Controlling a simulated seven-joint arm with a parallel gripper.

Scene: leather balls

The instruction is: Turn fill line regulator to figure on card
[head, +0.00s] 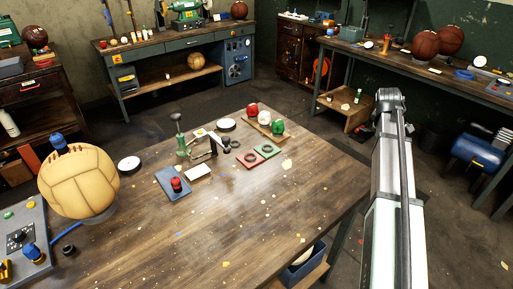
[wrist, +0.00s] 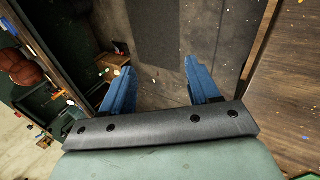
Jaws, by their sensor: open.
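A grey panel (head: 18,248) with a dark dial, a blue knob (head: 34,253) and a yellow fitting (head: 6,270) stands at the table's left edge, partly cut off. I cannot tell for sure which part is the regulator. A blue plate (head: 166,179) with a red knob (head: 176,184) lies mid-table. The head view shows only my arm at the right.
A tan ball (head: 78,182) sits beside the panel. A green hand press (head: 182,142), red and green mats (head: 249,159) and small balls on a wooden rack (head: 262,124) stand at the back. The front right of the table (head: 240,230) is mostly bare.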

